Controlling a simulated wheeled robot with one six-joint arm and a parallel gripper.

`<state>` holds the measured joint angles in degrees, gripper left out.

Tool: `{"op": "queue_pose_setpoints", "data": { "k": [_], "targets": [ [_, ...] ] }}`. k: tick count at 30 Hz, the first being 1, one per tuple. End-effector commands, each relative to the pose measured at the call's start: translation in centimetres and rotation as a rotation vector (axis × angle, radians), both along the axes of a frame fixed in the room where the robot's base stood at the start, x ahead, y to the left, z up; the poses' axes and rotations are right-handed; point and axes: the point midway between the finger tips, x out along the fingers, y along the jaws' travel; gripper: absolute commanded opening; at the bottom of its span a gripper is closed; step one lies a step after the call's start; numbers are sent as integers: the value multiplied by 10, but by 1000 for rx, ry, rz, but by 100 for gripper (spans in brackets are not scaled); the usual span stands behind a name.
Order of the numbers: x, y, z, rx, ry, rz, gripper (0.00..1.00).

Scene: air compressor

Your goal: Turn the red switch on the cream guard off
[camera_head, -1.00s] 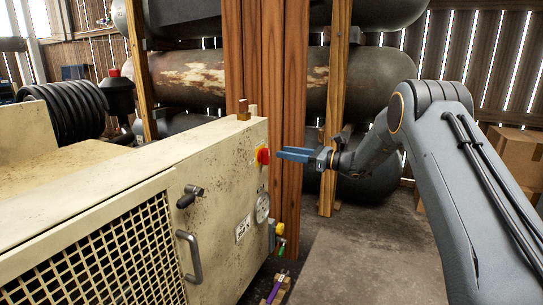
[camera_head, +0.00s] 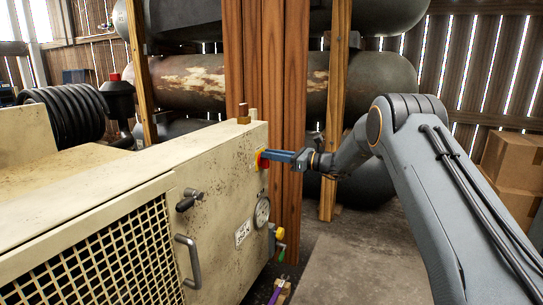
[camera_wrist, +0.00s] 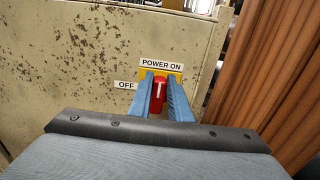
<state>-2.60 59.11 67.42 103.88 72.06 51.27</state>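The red switch (camera_wrist: 158,93) sits on a yellow plate (camera_wrist: 175,76) on the cream guard (camera_head: 222,180). In the wrist view its white mark points up toward the "POWER ON" label (camera_wrist: 162,65); the "OFF" label (camera_wrist: 125,85) is to its left. My gripper (camera_wrist: 163,90) has its two blue fingers on either side of the switch, with the red knob between them. Whether both fingers press on it is hard to tell. In the head view my gripper (camera_head: 266,155) reaches the switch from the right and hides most of it.
A gauge (camera_head: 262,211), a yellow knob (camera_head: 279,233) and a handle (camera_head: 188,262) are on the guard below. Wooden posts (camera_head: 292,100) stand close behind the gripper. Open floor (camera_head: 350,255) lies to the right.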

Motion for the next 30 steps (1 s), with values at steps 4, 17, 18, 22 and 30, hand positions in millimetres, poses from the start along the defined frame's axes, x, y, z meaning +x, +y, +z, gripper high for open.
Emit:
{"op": "queue_pose_setpoints", "data": {
  "k": [4, 17, 18, 22, 30],
  "targets": [
    [0, 0, 0, 0, -1, 0, 0],
    [-4, 1, 0, -53, -145, 0, 0],
    [-5, 1, 0, -63, -174, 0, 0],
    [-8, 3, -2, -103, -280, 0, 0],
    [-14, 5, -5, -189, -522, -1, 0]
  ]
}}
